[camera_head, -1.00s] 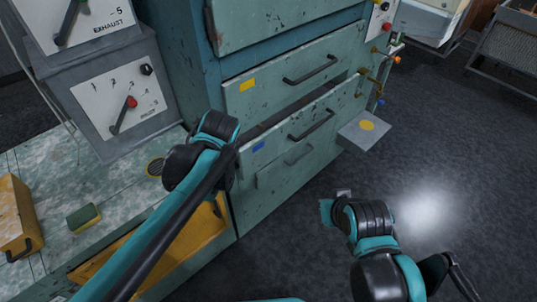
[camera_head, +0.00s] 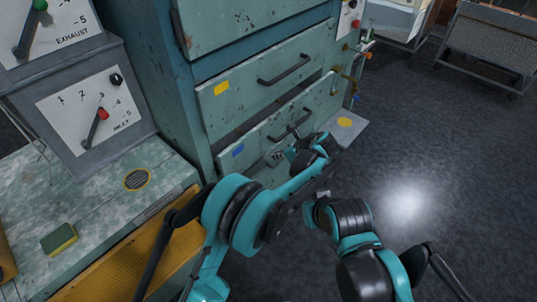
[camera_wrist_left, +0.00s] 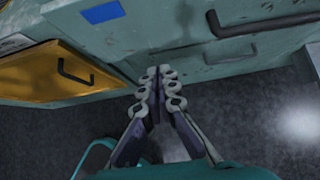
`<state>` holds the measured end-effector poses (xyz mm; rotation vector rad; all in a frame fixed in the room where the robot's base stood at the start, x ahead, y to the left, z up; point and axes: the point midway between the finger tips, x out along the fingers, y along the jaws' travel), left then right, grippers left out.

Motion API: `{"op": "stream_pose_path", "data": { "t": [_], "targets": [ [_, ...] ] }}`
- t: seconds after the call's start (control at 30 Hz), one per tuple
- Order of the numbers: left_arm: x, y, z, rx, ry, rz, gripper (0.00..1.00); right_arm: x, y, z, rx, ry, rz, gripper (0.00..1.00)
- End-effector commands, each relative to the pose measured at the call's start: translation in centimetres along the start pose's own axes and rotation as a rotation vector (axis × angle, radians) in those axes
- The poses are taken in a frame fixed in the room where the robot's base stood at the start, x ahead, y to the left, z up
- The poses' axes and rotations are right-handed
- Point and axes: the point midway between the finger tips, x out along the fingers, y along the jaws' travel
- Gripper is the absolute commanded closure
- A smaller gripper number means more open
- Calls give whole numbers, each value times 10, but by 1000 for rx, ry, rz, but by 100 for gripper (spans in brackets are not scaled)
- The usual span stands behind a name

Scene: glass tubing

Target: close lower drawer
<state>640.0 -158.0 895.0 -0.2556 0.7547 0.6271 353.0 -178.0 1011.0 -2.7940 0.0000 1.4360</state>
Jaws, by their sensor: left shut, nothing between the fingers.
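The lower drawer (camera_head: 318,110) is a worn pale-green front with a blue sticker and a dark bar handle. It stands out from the cabinet, with a dark gap above its front. Its front also shows at the top of the left wrist view (camera_wrist_left: 165,28). My left gripper (camera_head: 277,157) is in front of the drawer's lower left part, partly covering it in the head view. In the left wrist view its fingertips (camera_wrist_left: 160,72) are together and empty near the front's lower edge; contact cannot be told. My right wrist is low at the right; its fingers are not clear.
The upper drawer (camera_head: 228,102) has a yellow sticker. A yellow drawer (camera_head: 128,275) stands under the workbench (camera_head: 85,212) at the left. Taps (camera_head: 352,72) and a grey ledge (camera_head: 350,133) are at the cabinet's right side. Open dark floor (camera_head: 440,190) lies to the right.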

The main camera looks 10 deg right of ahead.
Motion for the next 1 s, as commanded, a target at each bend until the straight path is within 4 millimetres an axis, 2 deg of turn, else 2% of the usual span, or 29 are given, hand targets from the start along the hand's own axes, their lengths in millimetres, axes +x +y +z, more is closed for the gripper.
{"op": "stream_pose_path", "data": {
  "t": [0.3,0.43,0.7,1.0],
  "targets": [
    [70,1,-2,-4,2,1,100,21,0,15,0,0,0,100],
    [94,1,0,-5,2,1,100,28,0,20,0,0,0,100],
    [113,0,25,-4,2,0,100,35,0,25,0,0,0,100],
    [115,0,29,-3,2,-1,100,35,0,25,0,0,0,100]
  ]
}}
